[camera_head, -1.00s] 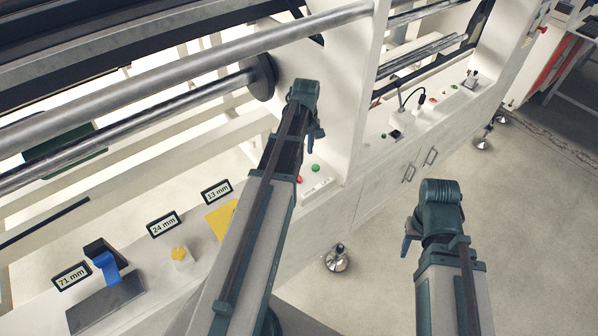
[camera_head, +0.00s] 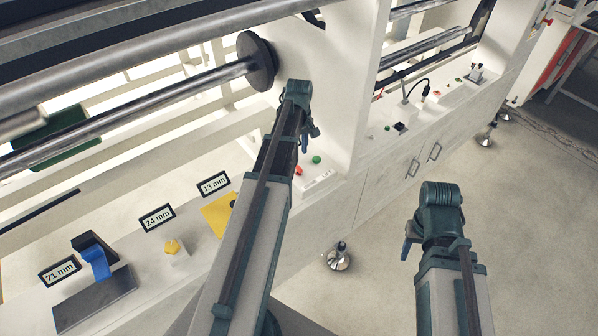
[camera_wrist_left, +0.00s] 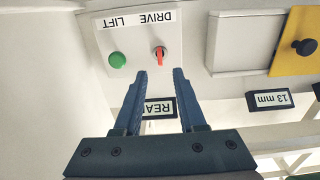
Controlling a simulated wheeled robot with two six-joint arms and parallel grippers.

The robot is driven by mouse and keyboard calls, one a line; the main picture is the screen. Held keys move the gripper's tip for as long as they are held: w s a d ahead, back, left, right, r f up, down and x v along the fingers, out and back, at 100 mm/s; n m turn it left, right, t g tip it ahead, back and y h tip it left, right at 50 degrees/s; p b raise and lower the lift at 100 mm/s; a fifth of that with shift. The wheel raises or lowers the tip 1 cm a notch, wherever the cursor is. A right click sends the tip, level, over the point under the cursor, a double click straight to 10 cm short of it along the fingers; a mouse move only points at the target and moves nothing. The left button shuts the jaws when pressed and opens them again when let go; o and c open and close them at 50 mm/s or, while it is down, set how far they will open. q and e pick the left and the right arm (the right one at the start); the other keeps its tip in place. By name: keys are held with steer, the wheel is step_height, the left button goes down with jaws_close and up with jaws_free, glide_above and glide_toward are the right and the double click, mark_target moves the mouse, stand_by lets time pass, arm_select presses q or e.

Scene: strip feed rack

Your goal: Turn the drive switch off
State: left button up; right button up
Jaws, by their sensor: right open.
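The drive switch (camera_wrist_left: 159,54) is a small red lever on a white panel (camera_wrist_left: 109,22) lettered DRIVE and LIFT, upside down in the left wrist view. The lever points roughly up and down in that picture. A green button (camera_wrist_left: 117,60) sits beside it under LIFT. In the head view the red switch (camera_head: 298,171) and green button (camera_head: 316,160) show just right of my left forearm. My left gripper (camera_wrist_left: 160,72) is open and empty, its fingertips just short of the switch, apart from it in the picture. My right gripper (camera_head: 407,246) is open, out over the floor.
A small dark sign (camera_wrist_left: 157,107), partly hidden, reads "REA". Signs for 13 mm (camera_head: 213,184), 24 mm (camera_head: 157,217) and 71 mm (camera_head: 60,271) stand along the ledge by a yellow plate (camera_head: 216,215), a yellow knob (camera_head: 173,246) and a blue piece (camera_head: 97,262). Metal rollers (camera_head: 130,115) run above.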

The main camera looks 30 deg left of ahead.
mark_target(299, 167)
arm_select(q)
step_height(299, 167, down, 8)
steer(key=b, duration=0.6)
steer(key=shift+r, duration=0.2)
jaws_close()
